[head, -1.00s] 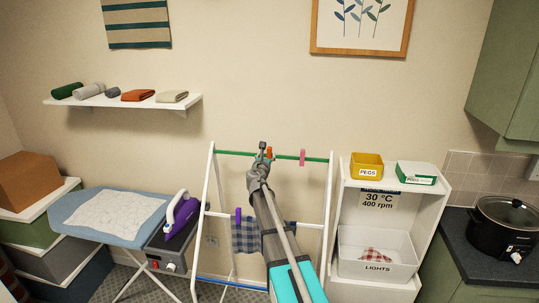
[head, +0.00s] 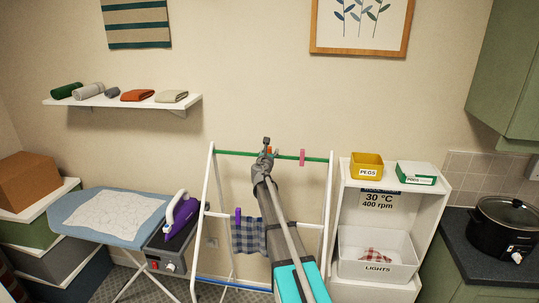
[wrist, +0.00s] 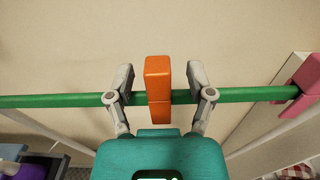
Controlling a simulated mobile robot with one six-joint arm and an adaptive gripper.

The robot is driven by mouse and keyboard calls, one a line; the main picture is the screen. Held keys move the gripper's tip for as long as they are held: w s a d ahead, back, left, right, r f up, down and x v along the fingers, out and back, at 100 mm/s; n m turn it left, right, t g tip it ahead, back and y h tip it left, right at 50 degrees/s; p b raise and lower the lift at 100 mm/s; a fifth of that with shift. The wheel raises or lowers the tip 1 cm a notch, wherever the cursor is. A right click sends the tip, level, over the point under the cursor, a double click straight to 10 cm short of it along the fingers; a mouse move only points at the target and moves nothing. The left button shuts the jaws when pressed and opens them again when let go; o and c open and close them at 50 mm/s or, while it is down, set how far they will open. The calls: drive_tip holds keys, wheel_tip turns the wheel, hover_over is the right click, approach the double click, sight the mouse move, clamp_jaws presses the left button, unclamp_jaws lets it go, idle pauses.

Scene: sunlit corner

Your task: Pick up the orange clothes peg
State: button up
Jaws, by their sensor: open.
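The orange clothes peg (wrist: 158,80) is clipped upright on the green top rail (wrist: 50,101) of the drying rack. In the wrist view my gripper (wrist: 160,74) is open, with one finger on each side of the peg. In the head view my gripper (head: 266,148) is at the rail and hides most of the orange peg.
A pink peg (head: 302,157) is on the same rail to the right; it also shows in the wrist view (wrist: 303,86). A purple peg (head: 238,215) holds a checked cloth (head: 248,238) lower on the rack. A yellow pegs box (head: 367,166) stands to the right. The wall is behind the rail.

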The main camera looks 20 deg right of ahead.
drive_tip(key=shift+a, duration=0.1)
drive_tip(key=c, duration=0.9)
drive_tip(key=shift+o, duration=0.2)
drive_tip(key=shift+r, duration=0.15)
wheel_tip(320, 180, up, 10)
drive_tip(key=p, duration=1)
